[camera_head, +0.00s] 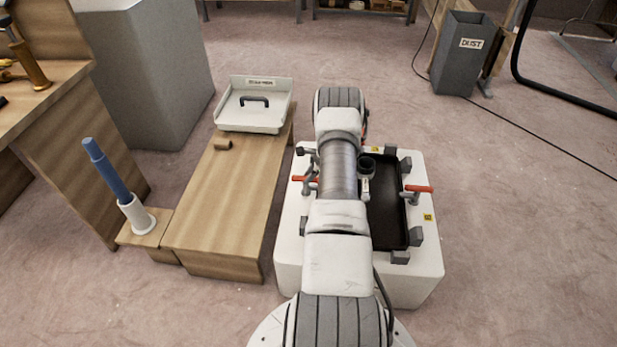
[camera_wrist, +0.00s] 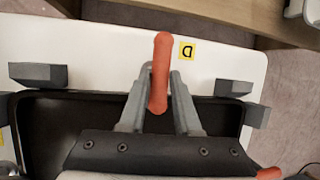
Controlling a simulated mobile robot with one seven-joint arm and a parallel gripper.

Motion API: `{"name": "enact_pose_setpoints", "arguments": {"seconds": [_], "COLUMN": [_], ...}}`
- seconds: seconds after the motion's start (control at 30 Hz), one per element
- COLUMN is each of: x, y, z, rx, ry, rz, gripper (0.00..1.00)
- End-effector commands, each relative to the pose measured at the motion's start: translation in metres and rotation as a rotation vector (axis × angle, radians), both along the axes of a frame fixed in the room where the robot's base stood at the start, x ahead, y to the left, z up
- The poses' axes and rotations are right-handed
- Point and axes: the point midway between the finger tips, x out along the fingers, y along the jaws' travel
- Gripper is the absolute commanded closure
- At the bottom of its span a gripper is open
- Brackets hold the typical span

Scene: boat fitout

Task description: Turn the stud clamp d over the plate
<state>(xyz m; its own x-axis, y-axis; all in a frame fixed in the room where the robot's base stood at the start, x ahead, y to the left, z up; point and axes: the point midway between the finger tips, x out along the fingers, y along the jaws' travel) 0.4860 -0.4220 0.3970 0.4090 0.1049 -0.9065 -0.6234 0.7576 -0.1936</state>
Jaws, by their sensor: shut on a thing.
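The stud clamp d (camera_wrist: 161,75) has an orange handle and stands by the yellow D label (camera_wrist: 186,51) on the white rim. Its handle lies lengthwise between my gripper's two grey fingers, from above the rim towards the dark plate. My gripper (camera_wrist: 160,78) is shut on the clamp; its fingertips are partly hidden behind the handle. The dark plate (camera_wrist: 50,140) fills the recess below; in the head view the plate (camera_head: 384,210) is partly covered by my arm. An orange clamp handle (camera_head: 304,179) shows at the left rim.
Another orange-handled clamp (camera_head: 418,188) stands on the right rim of the white base (camera_head: 430,262). Grey blocks (camera_wrist: 38,75) line the plate. A wooden bench (camera_head: 222,200) with a white tray (camera_head: 255,118) stands to the left. A dust bin (camera_head: 466,65) stands far right.

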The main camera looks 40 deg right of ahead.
Motion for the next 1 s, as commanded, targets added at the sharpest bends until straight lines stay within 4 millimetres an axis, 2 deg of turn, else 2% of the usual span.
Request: {"name": "enact_pose_setpoints", "arguments": {"seconds": [0.33, 0.37, 0.5, 0.83, 1.0], "x": [0.002, 0.003, 0.002, 0.0, -0.008], "y": [-0.002, -0.002, -0.001, -0.001, -0.004], "z": [0.002, 0.002, 0.002, 0.004, 0.027], "rx": [-0.008, -0.007, -0.005, -0.002, -0.003], "ry": [-0.005, -0.006, -0.004, -0.002, -0.003], "rz": [0.0, 0.001, 0.0, 0.0, -0.001], "gripper": [1.0, 0.63, 0.41, 0.41, 0.41]}}
